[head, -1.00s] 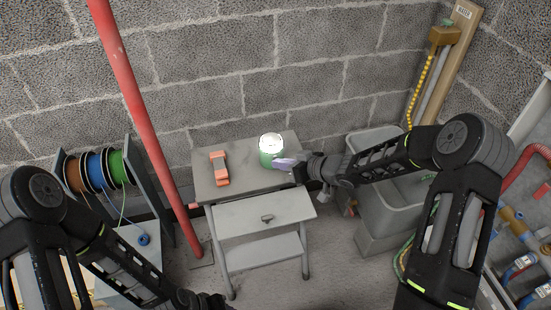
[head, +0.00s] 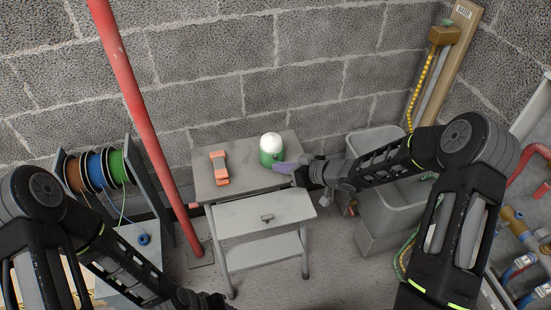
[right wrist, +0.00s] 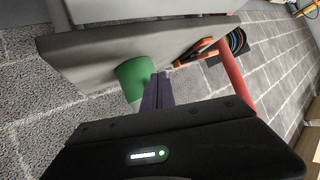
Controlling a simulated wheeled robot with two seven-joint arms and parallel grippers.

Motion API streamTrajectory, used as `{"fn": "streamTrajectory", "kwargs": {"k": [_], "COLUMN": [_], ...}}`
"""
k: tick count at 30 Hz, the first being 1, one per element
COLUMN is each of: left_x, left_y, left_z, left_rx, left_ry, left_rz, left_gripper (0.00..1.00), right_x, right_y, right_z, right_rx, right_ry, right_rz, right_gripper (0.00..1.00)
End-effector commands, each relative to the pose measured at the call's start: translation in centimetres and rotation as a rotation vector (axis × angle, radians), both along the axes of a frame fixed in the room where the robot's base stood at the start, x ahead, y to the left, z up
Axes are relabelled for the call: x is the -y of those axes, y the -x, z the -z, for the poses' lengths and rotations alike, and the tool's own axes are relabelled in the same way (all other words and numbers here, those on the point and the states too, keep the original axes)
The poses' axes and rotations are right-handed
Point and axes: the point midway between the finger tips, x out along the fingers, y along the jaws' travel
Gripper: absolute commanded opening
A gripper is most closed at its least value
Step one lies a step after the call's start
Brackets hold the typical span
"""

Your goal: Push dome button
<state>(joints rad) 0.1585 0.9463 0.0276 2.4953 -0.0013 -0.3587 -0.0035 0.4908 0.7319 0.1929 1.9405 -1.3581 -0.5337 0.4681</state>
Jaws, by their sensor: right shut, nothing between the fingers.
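The dome button has a white dome (head: 271,142) on a green round base (head: 271,159). It stands on the top of a small grey table, and the dome is unlit. My right gripper (head: 279,168) is shut and empty, with its purple-grey fingertips right beside the green base at its right. In the right wrist view the shut fingers (right wrist: 158,92) are next to the green base (right wrist: 136,78); I cannot tell if they touch.
An orange clamp-like object (head: 219,168) lies on the grey table (head: 240,184), left of the button. A red pole (head: 138,105) rises left of the table, near the cable reels (head: 97,170). A grey sink (head: 385,205) stands at the right.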

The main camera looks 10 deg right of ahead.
Motion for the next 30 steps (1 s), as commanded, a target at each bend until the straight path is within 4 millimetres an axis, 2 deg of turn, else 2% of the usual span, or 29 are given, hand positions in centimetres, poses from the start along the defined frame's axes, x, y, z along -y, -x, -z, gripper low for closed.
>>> {"fn": "streamTrajectory", "kwargs": {"k": [15,30], "left_x": [0.0,0.0], "left_y": [0.0,0.0], "left_z": [0.0,0.0], "left_rx": [0.0,0.0], "left_ry": [0.0,0.0], "left_rz": [0.0,0.0], "left_gripper": [0.36,0.36], "right_x": [0.4,0.4], "right_y": [5.1,5.4], "right_z": [0.0,0.0], "right_rx": [0.0,0.0], "right_ry": [0.0,0.0], "right_rz": [0.002,0.001], "right_gripper": [0.0,0.0]}}
